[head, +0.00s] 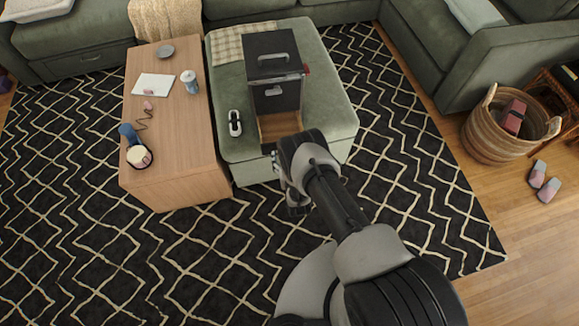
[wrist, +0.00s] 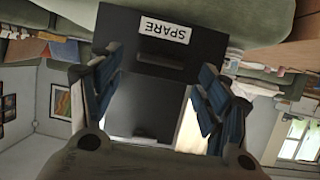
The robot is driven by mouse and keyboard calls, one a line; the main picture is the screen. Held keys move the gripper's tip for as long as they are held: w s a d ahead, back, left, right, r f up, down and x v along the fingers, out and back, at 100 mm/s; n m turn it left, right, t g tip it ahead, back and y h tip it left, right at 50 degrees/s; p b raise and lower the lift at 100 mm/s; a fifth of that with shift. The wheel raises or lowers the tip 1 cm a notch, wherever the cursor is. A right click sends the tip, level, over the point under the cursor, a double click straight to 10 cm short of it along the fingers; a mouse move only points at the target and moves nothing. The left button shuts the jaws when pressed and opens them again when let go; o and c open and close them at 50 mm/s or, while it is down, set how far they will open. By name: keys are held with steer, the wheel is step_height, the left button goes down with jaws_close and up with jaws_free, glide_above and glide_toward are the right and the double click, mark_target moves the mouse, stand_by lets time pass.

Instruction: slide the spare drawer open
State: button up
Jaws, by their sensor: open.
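A black drawer unit (head: 273,60) stands on the green ottoman, with a handle on its top and another on the face below. A wooden surface (head: 281,125) shows at its near side; I cannot tell whether it is a drawer's inside or a board. In the wrist view a dark front (wrist: 190,57) bears an upside-down label reading SPARE (wrist: 163,28), with a slot-like pull (wrist: 160,62) beside it. My gripper (wrist: 158,75) is open and empty, its blue-padded fingers on either side of the view of the unit. In the head view my gripper (head: 283,168) is at the ottoman's near edge.
The green ottoman (head: 228,85) also holds a small black-and-white object (head: 235,123) and a checked cloth (head: 240,42). A wooden table (head: 180,180) with a bottle, cup and paper stands close on the left. A woven basket (head: 485,135) stands at right; patterned rug is open around.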

steer(key=v, duration=1)
steer(key=w+r+m+g, duration=0.1)
steer(key=w+r, duration=0.6)
steer(key=r, duration=0.4)
steer(key=w+r+g, duration=0.1)
steer(key=w+r, duration=0.6)
steer(key=r, duration=0.3)
step_height(320, 180, up, 12)
steer(key=s+d+g+h, duration=0.1)
steer(key=d+g, duration=0.1)
steer(key=s+d+r+m+g, duration=0.1)
steer(key=s+d+r, duration=0.3)
steer(key=s+r, duration=0.3)
steer(key=s+d+r+g, duration=0.1)
steer(key=s+d+r, duration=0.2)
steer(key=s+r, duration=0.45)
steer(key=s+d+r+g+h, duration=0.1)
steer(key=s+d+r, duration=0.2)
steer(key=s, duration=0.7)
steer(key=s+d+r+g, duration=0.1)
steer(key=s+d+r, duration=0.2)
steer(key=s, duration=0.8)
steer(key=shift+s+r+g+h, duration=0.25)
steer(key=shift+r+g+h, duration=0.05)
steer(key=shift+r+h, duration=0.1)
